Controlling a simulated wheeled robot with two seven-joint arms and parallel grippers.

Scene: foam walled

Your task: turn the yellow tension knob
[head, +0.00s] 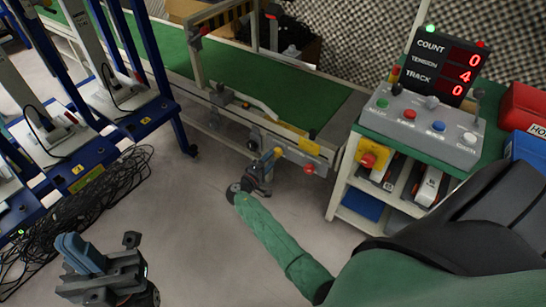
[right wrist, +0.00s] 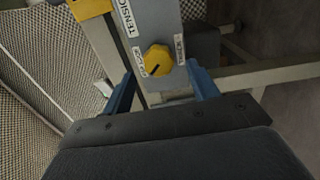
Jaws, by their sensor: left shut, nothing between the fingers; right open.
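The yellow tension knob (right wrist: 157,60) shows in the right wrist view on a grey panel, with a dark pointer line across its face and a TENSION label above it. My right gripper (right wrist: 160,77) is open, its two blue fingers on either side of the knob in the picture; I cannot tell whether they touch it. My left gripper (head: 82,252) is shut and empty at the lower left, away from the conveyor.
A display (head: 441,65) reads COUNT 0, TENSION 4, TRACK 0. The green conveyor belt (head: 285,85) runs behind the right gripper. A button console (head: 425,124) stands on the bench at right, with a red stop button (head: 368,160) below. Black cables (head: 95,200) lie on the floor at left.

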